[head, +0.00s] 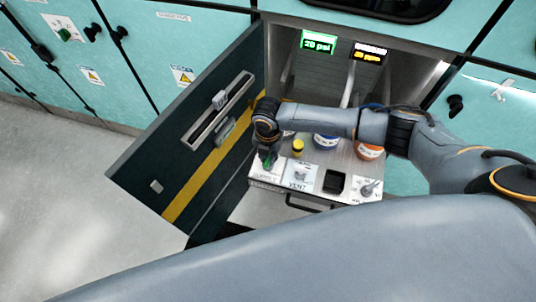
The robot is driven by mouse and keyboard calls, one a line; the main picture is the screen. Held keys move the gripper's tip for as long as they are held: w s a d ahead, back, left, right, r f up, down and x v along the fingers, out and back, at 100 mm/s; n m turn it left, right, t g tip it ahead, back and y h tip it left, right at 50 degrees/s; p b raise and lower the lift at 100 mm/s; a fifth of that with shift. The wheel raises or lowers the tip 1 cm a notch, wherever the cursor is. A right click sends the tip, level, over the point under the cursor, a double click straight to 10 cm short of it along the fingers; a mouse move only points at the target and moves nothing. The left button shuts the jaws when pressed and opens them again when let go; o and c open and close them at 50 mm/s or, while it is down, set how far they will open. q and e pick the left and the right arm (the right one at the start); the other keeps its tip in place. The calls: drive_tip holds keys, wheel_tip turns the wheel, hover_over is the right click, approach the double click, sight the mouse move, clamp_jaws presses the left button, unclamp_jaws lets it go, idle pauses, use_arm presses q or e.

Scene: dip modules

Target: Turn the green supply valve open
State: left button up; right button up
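The green supply valve (267,162) is on a white plate marked SUPPLY at the left end of the panel shelf in the head view. Only a small green part of it shows below my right gripper (268,154). My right gripper points down over the valve, at or very close to it. Its fingers are dark and small here, and I cannot tell whether they are shut on the valve. The valve handle's angle is mostly hidden. My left gripper is not in view.
The VENT valve (300,175) sits just right of SUPPLY, then a black square holder (334,182) and a grey knob (369,188). A yellow-capped item (298,147) and blue and orange containers stand behind. A green display (318,42) reads 20 psi. The open dark door (200,135) stands at left.

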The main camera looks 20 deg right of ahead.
sight(268, 158)
drive_tip(key=shift+o, duration=1.1)
drive_tip(key=shift+r, duration=0.15)
wheel_tip(268, 158, up, 12)
drive_tip(key=shift+s+f, duration=0.1)
drive_tip(key=shift+f, duration=0.1)
